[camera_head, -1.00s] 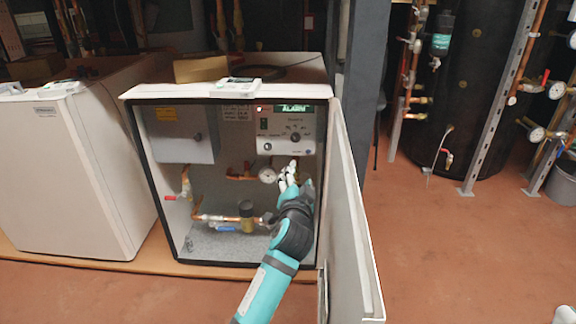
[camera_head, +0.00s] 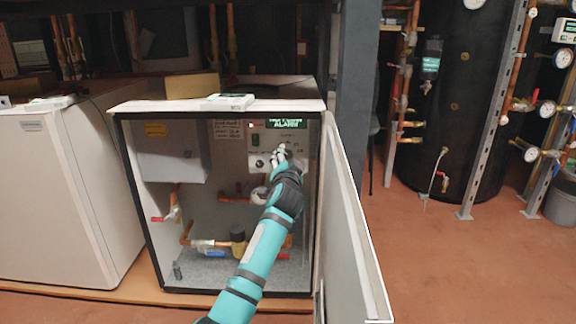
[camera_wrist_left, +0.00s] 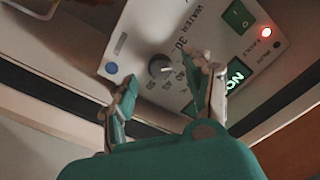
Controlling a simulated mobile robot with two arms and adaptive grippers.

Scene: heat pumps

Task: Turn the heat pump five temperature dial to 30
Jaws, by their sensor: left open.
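The open heat pump cabinet (camera_head: 220,106) has a white control panel (camera_head: 256,127) at its upper right. In the left wrist view the temperature dial (camera_wrist_left: 160,66) is a dark round knob on the panel (camera_wrist_left: 150,28), with printed numbers around it, including 30. My left gripper (camera_head: 281,153) reaches up in front of the panel and hides the dial in the head view. In the wrist view the left gripper (camera_wrist_left: 168,78) is open, with one finger on each side of the dial. I cannot tell whether the fingers touch it. My right gripper is out of view.
The cabinet door (camera_head: 350,220) stands open to the right of my arm. Pipes and valves (camera_head: 215,243) fill the lower cabinet. A green switch (camera_wrist_left: 238,14) and lit green display (camera_wrist_left: 236,75) are near the dial. Another closed white unit (camera_head: 60,190) stands left.

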